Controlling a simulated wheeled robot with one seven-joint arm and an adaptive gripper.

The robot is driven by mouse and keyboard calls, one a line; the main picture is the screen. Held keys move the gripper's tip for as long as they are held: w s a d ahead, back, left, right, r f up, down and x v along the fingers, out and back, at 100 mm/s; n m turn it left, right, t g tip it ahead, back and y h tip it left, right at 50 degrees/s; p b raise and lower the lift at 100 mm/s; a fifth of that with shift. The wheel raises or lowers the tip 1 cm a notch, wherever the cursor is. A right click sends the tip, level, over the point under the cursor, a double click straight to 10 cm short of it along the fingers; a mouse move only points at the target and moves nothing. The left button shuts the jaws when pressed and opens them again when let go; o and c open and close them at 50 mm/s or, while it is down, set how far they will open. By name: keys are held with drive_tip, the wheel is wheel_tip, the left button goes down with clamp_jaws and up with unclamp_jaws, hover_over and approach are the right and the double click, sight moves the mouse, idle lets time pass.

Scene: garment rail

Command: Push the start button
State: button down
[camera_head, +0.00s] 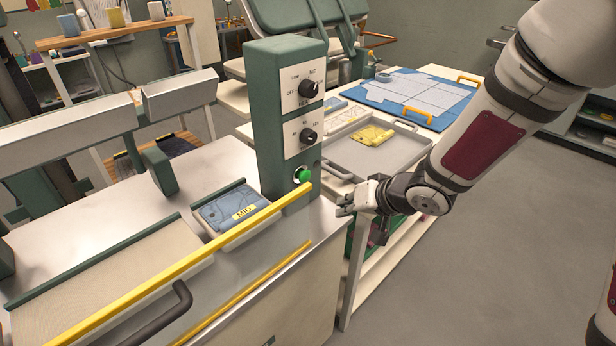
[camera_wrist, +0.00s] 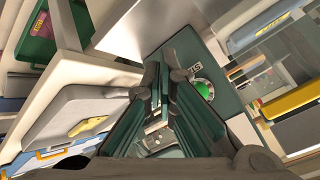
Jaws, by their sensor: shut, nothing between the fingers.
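The green start button (camera_head: 302,174) is low on the front of a dark green control column (camera_head: 289,190), below two black knobs. In the wrist view the green button (camera_wrist: 204,90) shows just right of my fingertips, in a round mount with partly hidden lettering beside it. My gripper (camera_head: 346,204) is in front of and to the right of the column, a little lower than the button. In the wrist view my gripper (camera_wrist: 164,72) has its fingers close together with nothing held. It looks apart from the button.
A yellow bar (camera_head: 190,262) runs along the machine's front edge and ends just below the button. A folded blue garment labelled MID (camera_head: 226,208) lies left of the column. A grey tray (camera_head: 385,150) with a yellow item (camera_head: 371,136) is on the bench behind my arm.

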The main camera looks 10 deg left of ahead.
sight(304, 176)
drive_tip(key=shift+w+a, duration=0.1)
drive_tip(key=w+a+b, duration=0.2)
drive_tip(key=w+a, duration=0.3)
drive_tip(key=a, duration=0.1)
drive_tip(key=shift+w+a, duration=0.15)
drive_tip(key=shift+a, duration=0.2)
drive_tip(key=shift+a, duration=0.1)
idle(1.5)
drive_tip(key=shift+w+a, duration=0.2)
drive_tip(key=shift+w, duration=0.05)
